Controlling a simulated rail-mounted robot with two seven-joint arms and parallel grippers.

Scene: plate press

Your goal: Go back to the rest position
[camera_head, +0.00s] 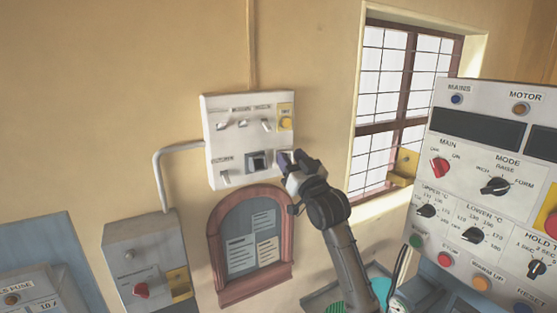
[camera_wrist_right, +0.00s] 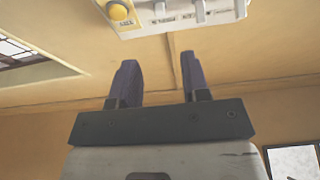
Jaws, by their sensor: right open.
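My right gripper (camera_head: 284,160) is raised in front of the wall, at the lower right corner of a white switch box (camera_head: 235,142). In the right wrist view its two dark fingers (camera_wrist_right: 158,82) stand apart with nothing between them. The switch box also shows at the top of that view (camera_wrist_right: 190,12), beyond the fingertips. I cannot tell whether the gripper touches the box. The gripper and wrist cover part of the box's lower right edge. My left gripper is not in view.
A grey control panel with knobs (camera_head: 480,190) stands close on the right. An arched notice board (camera_head: 214,250) hangs below the switch box. A grey box with a red knob (camera_head: 135,240) is at lower left. A barred window (camera_head: 376,128) is behind on the right.

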